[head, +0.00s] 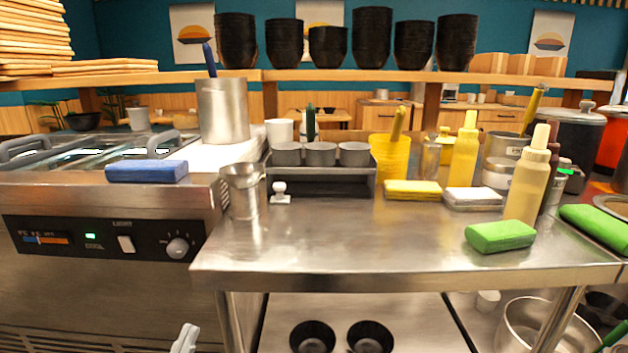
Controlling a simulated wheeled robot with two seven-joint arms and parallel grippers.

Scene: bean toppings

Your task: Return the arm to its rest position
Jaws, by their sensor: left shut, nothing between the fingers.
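My left gripper (186,336) shows only at the bottom edge of the head view, left of the steel table's front leg. It is a small pale shape, shut and empty, low in front of the counter and touching nothing that I can see. The rest of my left arm is out of the picture. My right gripper is not in view. The steel table (330,250) stands in front of me, to the right of the gripper.
The appliance with a control panel (105,240) stands at left. Squeeze bottles (526,185), sponges (500,236) and a metal rack (320,185) sit on the table. Two black bowls (312,337) are on the lower shelf. The table's front middle is clear.

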